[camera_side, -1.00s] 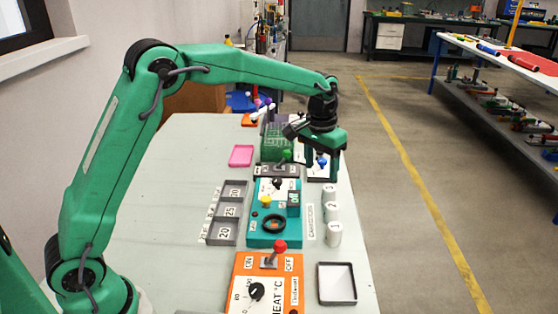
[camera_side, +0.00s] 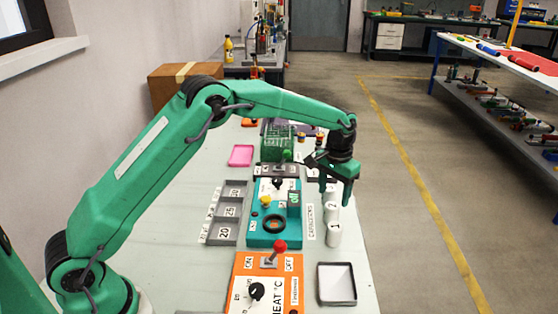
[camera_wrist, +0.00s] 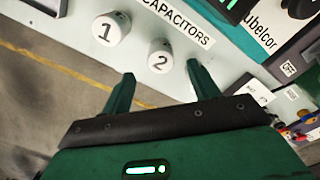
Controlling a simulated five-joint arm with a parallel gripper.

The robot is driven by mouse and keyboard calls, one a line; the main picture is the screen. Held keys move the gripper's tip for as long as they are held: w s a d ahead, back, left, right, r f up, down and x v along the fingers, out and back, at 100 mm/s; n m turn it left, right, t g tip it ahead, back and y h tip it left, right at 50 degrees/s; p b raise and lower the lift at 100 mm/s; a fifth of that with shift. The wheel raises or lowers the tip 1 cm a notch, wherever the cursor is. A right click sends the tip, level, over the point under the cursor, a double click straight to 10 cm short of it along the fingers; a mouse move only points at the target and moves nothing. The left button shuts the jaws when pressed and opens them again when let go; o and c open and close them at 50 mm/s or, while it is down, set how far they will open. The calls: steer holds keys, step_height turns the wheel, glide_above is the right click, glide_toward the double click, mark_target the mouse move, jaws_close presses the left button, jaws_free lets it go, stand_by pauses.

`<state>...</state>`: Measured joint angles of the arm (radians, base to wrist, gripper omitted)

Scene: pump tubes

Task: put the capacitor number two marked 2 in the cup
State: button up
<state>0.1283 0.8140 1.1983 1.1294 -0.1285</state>
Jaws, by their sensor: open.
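Capacitor 2 (camera_wrist: 160,55) is a white cylinder marked 2, standing upright; in the side view it (camera_side: 331,212) is just below my gripper (camera_side: 335,196). In the wrist view my gripper (camera_wrist: 160,71) is open and empty, with capacitor 2 ahead between its fingertips. Whether they are level with it is hard to tell. Capacitor 1 (camera_wrist: 110,28) stands beside it, nearer the side camera. The third capacitor is mostly hidden behind my gripper in the side view. A round, dark-rimmed cup (camera_side: 273,233) is on the teal unit, left of the capacitors.
The CAPACITORS label (camera_side: 311,222) lies between the row and the teal unit (camera_side: 262,242). An orange heat panel (camera_side: 240,270) with a red-knobbed lever (camera_side: 280,246) and a white tray with a dark rim (camera_side: 337,303) are nearer the camera. The table's right edge is close to the capacitors.

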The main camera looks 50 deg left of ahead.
mark_target(332, 205)
steer(key=shift+f, duration=2.85)
steer(key=c, duration=1.1)
steer(key=shift+w+r, duration=0.1)
steer(key=shift+r, duration=0.1)
steer(key=shift+r, duration=0.5)
steer(key=r, duration=0.3)
steer(key=shift+s+d+r, duration=0.15)
steer(key=shift+s+d, duration=0.05)
steer(key=s+d+r, duration=0.6)
steer(key=s+d, duration=0.1)
steer(key=d, duration=0.1)
steer(key=shift+d+r, duration=0.2)
steer(key=shift+d, duration=0.15)
